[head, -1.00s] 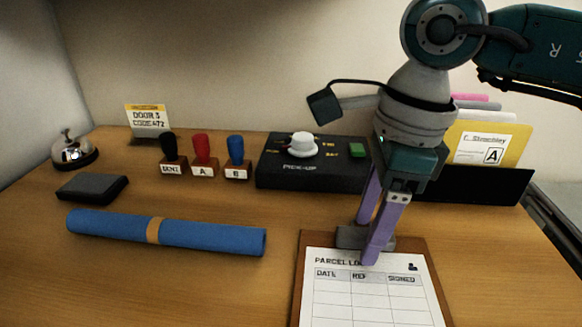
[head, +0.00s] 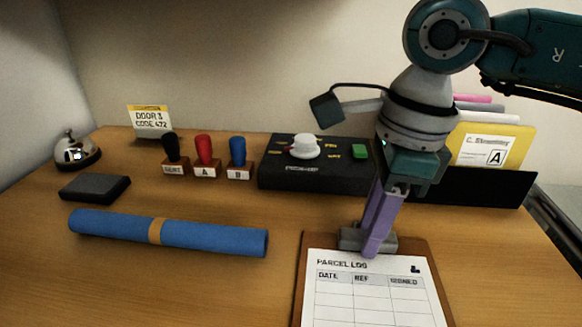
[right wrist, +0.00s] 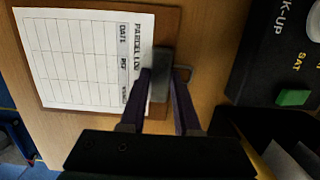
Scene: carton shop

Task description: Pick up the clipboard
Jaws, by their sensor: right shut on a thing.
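The clipboard (head: 301,290) lies flat on the desk at the front, brown with a white parcel log sheet and a grey metal clip at its top edge. It also shows in the right wrist view (right wrist: 168,30), with the sheet at the left. My right gripper (head: 371,246) comes down from above and is shut on the clipboard's clip. In the right wrist view its two purple fingers (right wrist: 158,98) reach the clip, one on each side. My left gripper is in neither view.
A blue roll (head: 200,236) lies left of the clipboard. Behind stand several stamps (head: 205,158), a black pick-up box (head: 300,178) and a black file holder (head: 480,187). A bell (head: 76,155) and dark pad (head: 95,188) are at far left. The front left desk is clear.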

